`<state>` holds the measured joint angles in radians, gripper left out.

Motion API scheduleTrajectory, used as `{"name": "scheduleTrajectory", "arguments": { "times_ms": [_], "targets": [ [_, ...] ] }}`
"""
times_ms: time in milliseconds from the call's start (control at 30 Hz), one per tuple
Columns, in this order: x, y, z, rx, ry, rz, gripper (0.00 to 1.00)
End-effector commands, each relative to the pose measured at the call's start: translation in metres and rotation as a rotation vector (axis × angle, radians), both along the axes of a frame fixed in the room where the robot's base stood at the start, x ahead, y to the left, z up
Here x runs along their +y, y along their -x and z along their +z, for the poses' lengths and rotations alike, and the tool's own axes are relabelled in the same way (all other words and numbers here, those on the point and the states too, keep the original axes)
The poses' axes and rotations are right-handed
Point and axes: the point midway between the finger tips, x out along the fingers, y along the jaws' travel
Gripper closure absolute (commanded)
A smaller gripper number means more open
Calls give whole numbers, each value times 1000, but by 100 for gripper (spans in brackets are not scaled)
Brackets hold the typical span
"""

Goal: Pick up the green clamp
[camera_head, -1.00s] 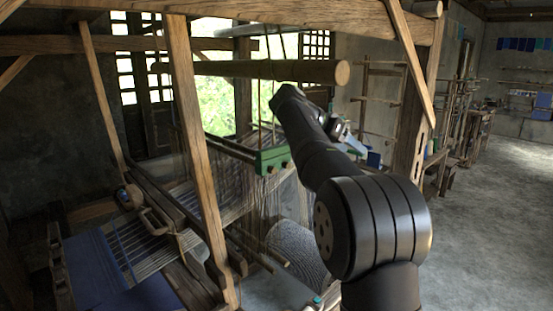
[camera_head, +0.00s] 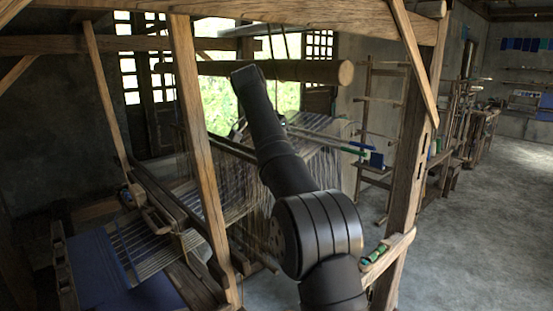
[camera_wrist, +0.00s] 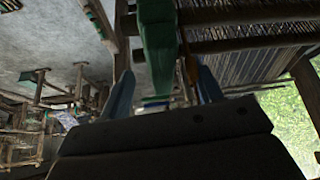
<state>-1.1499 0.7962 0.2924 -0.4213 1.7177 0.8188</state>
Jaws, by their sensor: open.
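A long green piece, which looks like the green clamp (camera_wrist: 158,45), hangs down from the top edge of the wrist view. It narrows toward its lower end. My gripper (camera_wrist: 165,75) is open, with one bluish finger on each side of the green piece. A gap shows on both sides, and I cannot tell how deep the piece sits between the fingers. In the head view my arm hides the gripper and most of the area around it.
The wooden loom frame surrounds my arm, with an upright post (camera_head: 200,150) at left and a thick roller (camera_head: 290,70) above. Stretched threads (camera_head: 315,135) lie behind the arm. A wooden beam (camera_head: 395,258) at right carries small green items (camera_head: 373,257). Open floor (camera_head: 480,230) lies at right.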

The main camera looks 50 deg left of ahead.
Motion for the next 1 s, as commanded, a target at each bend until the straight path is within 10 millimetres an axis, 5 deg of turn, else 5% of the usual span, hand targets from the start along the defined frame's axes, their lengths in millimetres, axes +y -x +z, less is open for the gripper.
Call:
{"name": "scheduleTrajectory", "arguments": {
  "times_ms": [433,733,1000],
  "targets": [
    [1,-8,-15,0,1,0,41],
    [1,-8,-15,0,1,0,95],
    [1,-8,-15,-1,0,-1,95]
  ]
}}
